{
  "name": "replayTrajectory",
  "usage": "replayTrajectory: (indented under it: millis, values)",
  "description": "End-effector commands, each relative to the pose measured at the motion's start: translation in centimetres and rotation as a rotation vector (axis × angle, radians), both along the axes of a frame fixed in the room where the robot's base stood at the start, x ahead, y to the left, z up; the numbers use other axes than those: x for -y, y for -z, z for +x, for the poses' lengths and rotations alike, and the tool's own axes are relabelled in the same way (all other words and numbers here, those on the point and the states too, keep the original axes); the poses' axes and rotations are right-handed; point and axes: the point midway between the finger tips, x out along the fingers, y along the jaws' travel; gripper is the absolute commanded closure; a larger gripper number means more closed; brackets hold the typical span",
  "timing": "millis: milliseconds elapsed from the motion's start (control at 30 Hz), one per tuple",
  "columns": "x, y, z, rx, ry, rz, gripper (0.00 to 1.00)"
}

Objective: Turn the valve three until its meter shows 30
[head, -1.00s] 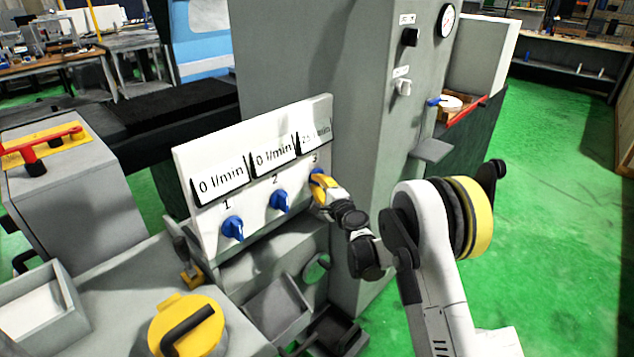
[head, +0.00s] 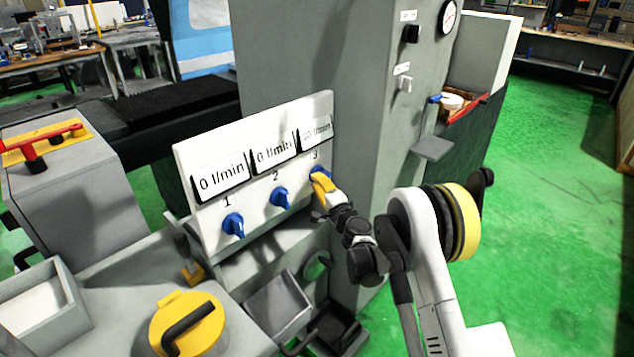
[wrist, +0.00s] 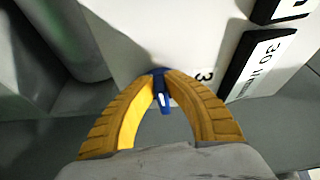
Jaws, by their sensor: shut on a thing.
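The white panel (head: 183,160) carries three blue valves under three meters. Valve three (head: 318,171) is at the panel's right end, largely hidden by my gripper in the head view; in the wrist view its blue knob (wrist: 162,97) sits between the fingertips. My gripper (head: 320,179) has its yellow fingers closed on this knob, which also shows in the wrist view (wrist: 160,76). Meter three (head: 314,133) is small and blurred in the head view; in the wrist view its display (wrist: 262,65) reads 30 l/min.
Valve one (head: 233,225) and valve two (head: 279,198) sit to the left, their meters (head: 220,180) (head: 272,156) reading 0 l/min. A grey machine cabinet (head: 300,55) rises behind the panel. A yellow-lidded fixture (head: 187,322) stands in front. Green floor (head: 560,230) is clear on the right.

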Motion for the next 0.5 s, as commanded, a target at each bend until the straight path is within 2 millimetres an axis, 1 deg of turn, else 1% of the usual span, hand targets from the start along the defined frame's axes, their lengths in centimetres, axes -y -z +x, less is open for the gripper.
replayTrajectory:
  millis: [33,67,100,133,367,500]
  values:
    - [0.04,-0.03,0.05,0.000,0.001,0.000,1.00]
    - [0.04,-0.03,0.05,0.000,0.001,0.000,0.78]
    - [0.03,-0.03,0.05,0.000,0.001,0.000,0.66]
    - [0.03,-0.03,0.05,0.000,0.001,0.000,0.64]
    - [0.02,-0.02,0.02,0.000,0.000,0.000,0.64]
    - [0.36,0.02,-0.55,0.000,0.001,0.000,0.64]
